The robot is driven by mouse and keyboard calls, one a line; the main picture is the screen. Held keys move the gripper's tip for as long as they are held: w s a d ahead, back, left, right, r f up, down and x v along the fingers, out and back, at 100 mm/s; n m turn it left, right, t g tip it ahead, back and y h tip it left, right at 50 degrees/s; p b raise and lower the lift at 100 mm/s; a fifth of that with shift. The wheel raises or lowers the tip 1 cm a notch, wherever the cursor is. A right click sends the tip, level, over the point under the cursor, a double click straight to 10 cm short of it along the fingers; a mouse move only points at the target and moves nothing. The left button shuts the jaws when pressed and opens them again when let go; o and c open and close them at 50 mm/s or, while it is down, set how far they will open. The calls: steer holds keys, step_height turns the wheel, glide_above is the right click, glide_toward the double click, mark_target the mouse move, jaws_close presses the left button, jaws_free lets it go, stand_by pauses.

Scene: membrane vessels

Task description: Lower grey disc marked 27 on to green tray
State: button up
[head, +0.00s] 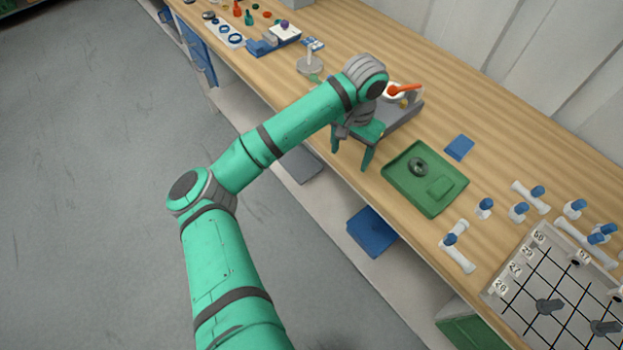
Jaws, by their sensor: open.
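The green tray (398,183) lies on the wooden bench, right of my gripper. A dark grey disc (417,167) with a pale centre rests in its upper left part; no number can be read on it. A raised green block (440,187) sits in the tray's right part. My gripper (351,159) is open, its two green fingers pointing down near the bench's front edge, left of the tray. Nothing shows between the fingers. The gripper is apart from the disc and the tray.
A grey-based device with an orange handle (405,89) stands just behind my gripper, partly hidden. A blue pad (459,147) lies behind the tray. Several white fittings with blue knobs (485,207) stand to the right, beside a gridded board (535,290) with number tags, one reading 27.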

steer(key=w+a+f+n, duration=0.2)
steer(key=a+n, duration=0.1)
steer(key=a, duration=0.7)
steer(key=s+f+n, duration=0.2)
steer(key=s+f, duration=0.1)
steer(key=f, duration=0.7)
steer(key=shift+a+f, duration=0.2)
steer(key=shift+f, duration=0.1)
